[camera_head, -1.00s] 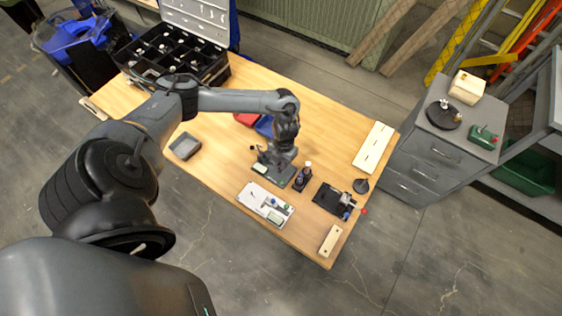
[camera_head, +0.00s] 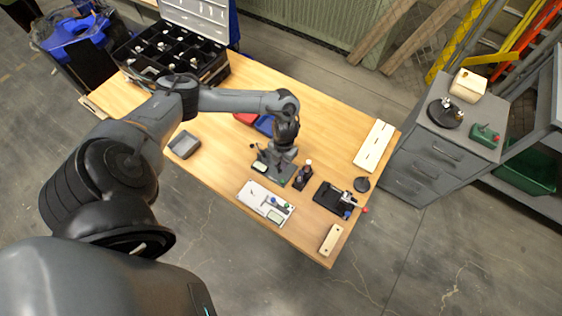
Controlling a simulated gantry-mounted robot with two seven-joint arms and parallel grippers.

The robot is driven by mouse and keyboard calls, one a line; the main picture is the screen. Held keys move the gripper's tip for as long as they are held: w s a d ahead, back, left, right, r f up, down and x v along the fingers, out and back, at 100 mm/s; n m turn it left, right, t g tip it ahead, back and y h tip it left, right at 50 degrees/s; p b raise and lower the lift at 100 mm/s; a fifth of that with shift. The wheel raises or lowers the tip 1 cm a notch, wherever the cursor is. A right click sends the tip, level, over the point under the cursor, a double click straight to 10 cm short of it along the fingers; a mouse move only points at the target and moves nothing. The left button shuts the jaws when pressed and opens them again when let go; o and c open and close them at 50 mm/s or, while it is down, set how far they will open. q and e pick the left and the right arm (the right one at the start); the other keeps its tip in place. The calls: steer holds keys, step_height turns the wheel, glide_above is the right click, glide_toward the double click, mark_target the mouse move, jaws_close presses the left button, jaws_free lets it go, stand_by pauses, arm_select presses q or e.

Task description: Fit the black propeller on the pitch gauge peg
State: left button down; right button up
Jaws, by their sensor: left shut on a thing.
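My left gripper (camera_head: 273,162) comes down over the work table, low above a small dark device with a green base (camera_head: 282,180), which may be the pitch gauge. The wrist hides much of this device, and its peg cannot be made out. The left gripper is shut on a small dark thing, probably the black propeller, too small and too covered to see clearly. I cannot tell whether it touches the device. My right gripper is out of view.
On the wooden table (camera_head: 215,215), a white board (camera_head: 254,195), a dark bottle stand (camera_head: 302,180) and a black fixture (camera_head: 328,200) stand close around the gripper.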

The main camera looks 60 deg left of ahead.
arm_select(q)
steer(key=shift+f+b, duration=0.35)
steer(key=shift+f, duration=0.1)
stand_by(0.4)
steer(key=c, duration=0.9)
jaws_free()
steer(key=shift+c, duration=0.2)
steer(key=shift+r, duration=0.15)
step_height(320, 180, up, 14)
steer(key=w+p, duration=0.1)
steer(key=p, duration=0.5)
steer(key=shift+a+r, duration=0.25)
steer(key=shift+a, duration=0.05)
